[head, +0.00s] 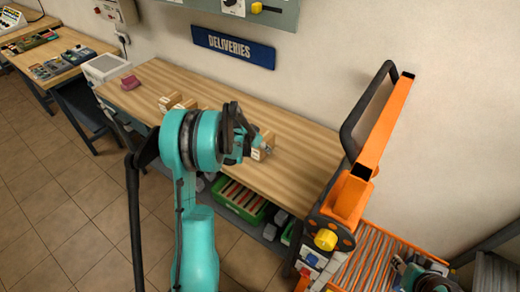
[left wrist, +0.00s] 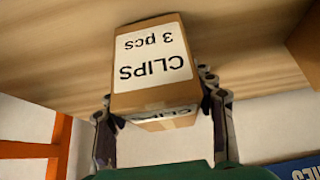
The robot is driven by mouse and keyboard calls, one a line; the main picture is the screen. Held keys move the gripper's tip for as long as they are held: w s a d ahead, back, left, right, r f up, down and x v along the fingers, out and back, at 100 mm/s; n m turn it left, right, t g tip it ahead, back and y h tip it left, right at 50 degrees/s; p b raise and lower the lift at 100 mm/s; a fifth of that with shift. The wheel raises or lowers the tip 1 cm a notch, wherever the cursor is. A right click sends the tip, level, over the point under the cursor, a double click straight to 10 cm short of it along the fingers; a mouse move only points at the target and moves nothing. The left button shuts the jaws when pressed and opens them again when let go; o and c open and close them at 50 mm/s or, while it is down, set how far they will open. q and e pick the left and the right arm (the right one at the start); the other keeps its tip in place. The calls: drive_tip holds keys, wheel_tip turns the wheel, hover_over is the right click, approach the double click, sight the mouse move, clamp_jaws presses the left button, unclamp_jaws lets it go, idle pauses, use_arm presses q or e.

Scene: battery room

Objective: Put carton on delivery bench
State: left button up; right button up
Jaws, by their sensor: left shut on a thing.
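The carton (left wrist: 150,60) is a small brown box with a white label reading "CLIPS 3 pcs". My left gripper (left wrist: 163,120) is shut on it, one finger on each side. In the head view the carton (head: 262,146) shows partly behind the gripper (head: 250,142), over the wooden delivery bench (head: 310,155) below the blue "DELIVERIES" sign (head: 233,46). I cannot tell whether the carton touches the bench top. A teal and dark part of my right arm shows at the lower right; its fingers cannot be made out.
Other small cartons (head: 170,102) stand on the bench left of my gripper, with a pink object (head: 130,82) at its far left. An orange frame with a black handle (head: 375,130) rises at the bench's right end. The bench's right half is largely clear.

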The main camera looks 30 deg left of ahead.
use_arm(q)
drive_tip(key=shift+f, duration=0.5)
drive_tip(key=shift+f, duration=0.15)
drive_tip(key=o, duration=1.5)
